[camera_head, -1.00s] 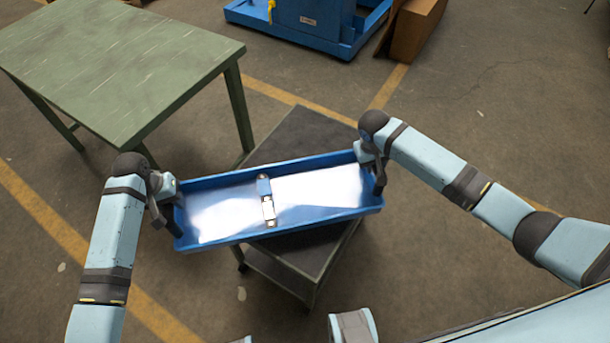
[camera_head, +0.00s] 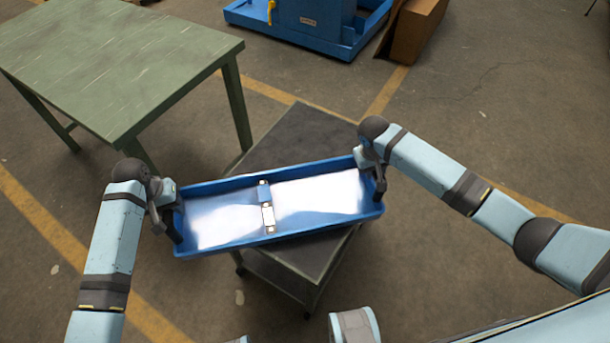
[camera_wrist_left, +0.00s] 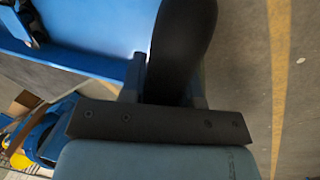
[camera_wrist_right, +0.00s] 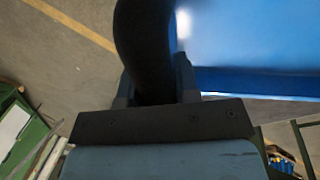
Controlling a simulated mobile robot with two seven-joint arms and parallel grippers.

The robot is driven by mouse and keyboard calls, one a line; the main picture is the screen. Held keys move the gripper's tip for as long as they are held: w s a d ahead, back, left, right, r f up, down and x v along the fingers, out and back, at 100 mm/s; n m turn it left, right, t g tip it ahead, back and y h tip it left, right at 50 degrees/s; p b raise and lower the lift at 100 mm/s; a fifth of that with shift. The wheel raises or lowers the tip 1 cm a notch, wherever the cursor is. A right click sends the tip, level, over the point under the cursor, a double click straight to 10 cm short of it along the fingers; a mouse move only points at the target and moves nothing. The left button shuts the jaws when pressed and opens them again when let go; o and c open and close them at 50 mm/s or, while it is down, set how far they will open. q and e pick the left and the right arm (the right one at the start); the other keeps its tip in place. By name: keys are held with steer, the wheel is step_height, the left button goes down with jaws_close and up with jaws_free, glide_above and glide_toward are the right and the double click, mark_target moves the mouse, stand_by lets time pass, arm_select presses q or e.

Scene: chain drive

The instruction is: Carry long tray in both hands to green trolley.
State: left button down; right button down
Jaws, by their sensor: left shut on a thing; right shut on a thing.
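The long blue tray (camera_head: 322,200) is held between my two grippers in the head view, above the dark top of the trolley (camera_head: 306,142). It looks slightly slanted in the picture, right end higher. A small blue and white part (camera_head: 267,207) lies across its middle. My left gripper (camera_head: 172,217) is shut on the tray's left end; the tray also shows in the left wrist view (camera_wrist_left: 95,65). My right gripper (camera_head: 378,172) is shut on the right end; the tray shows in the right wrist view (camera_wrist_right: 260,82). Whether the tray touches the trolley top cannot be told.
A green table (camera_head: 120,65) stands at the upper left, close to the trolley. A blue machine base (camera_head: 300,30) and a cardboard box (camera_head: 415,28) stand at the back. The floor (camera_head: 490,110) on the right is open, with yellow lines.

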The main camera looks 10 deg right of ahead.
arm_select(q)
steer(key=c, duration=0.8)
jaws_free()
steer(key=shift+r, duration=0.1)
steer(key=shift+c, duration=0.2)
arm_select(e)
steer(key=c, duration=0.8)
jaws_free()
steer(key=shift+c, duration=0.2)
steer(key=shift+r, duration=0.25)
arm_select(q)
step_height(320, 180, up, 12)
steer(key=a, duration=0.2)
steer(key=shift+a, duration=0.15)
arm_select(e)
step_height(320, 180, up, 11)
steer(key=a, duration=0.2)
steer(key=shift+a+r, duration=0.2)
arm_select(q)
steer(key=shift+s+f, duration=0.15)
steer(key=shift+f, duration=0.05)
arm_select(e)
steer(key=shift+s, duration=0.15)
